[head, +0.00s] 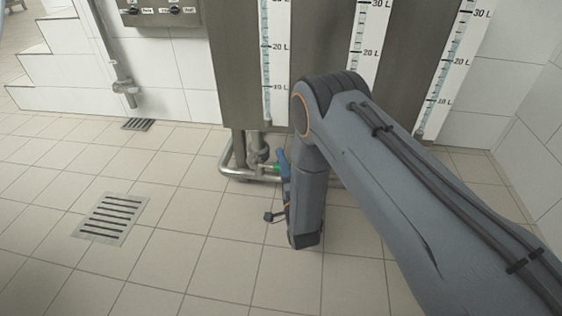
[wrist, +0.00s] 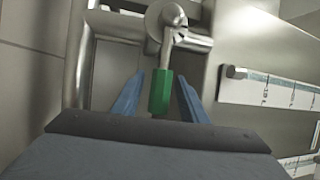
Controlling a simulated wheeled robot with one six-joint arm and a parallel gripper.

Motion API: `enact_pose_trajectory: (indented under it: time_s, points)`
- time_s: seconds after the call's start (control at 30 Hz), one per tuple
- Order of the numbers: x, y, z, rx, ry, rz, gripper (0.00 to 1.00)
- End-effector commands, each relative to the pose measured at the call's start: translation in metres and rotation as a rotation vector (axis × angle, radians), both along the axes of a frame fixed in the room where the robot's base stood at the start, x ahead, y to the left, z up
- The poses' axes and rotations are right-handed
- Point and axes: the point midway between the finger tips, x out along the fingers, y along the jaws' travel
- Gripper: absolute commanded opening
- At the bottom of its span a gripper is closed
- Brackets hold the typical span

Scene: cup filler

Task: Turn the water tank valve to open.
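The valve has a green handle (wrist: 161,92) on a metal stem, fixed to a steel valve body (wrist: 166,17) in the wrist view. My gripper (wrist: 159,94) has two blue fingers, open, one on each side of the handle. A gap shows on both sides, and neither finger seems to touch it. In the head view my gripper (head: 282,163) is at the tank's base, mostly hidden by my wrist.
Steel pipes (head: 228,162) run low under the tank. White level scales (head: 276,60) are on the tank front. A control box (head: 160,11) hangs on the wall at the upper left. A floor drain (head: 110,218) lies in the tiles. The floor to the left is clear.

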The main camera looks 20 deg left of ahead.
Motion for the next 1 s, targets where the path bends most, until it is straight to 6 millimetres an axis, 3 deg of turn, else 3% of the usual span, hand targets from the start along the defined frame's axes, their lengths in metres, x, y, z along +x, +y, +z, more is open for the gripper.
enact_pose_trajectory:
  time_s: [0.17, 0.47, 0.5, 0.73, 1.0]
  points:
    - [0.013, 0.008, 0.002, 0.000, 0.000, -0.001, 0.39]
    - [0.015, 0.010, 0.003, -0.001, 0.002, -0.001, 0.39]
    - [0.015, 0.010, 0.003, -0.001, 0.002, -0.001, 0.38]
    - [0.015, 0.010, 0.003, -0.001, 0.002, -0.001, 0.00]
    - [0.013, 0.014, 0.004, -0.008, -0.001, 0.004, 0.00]
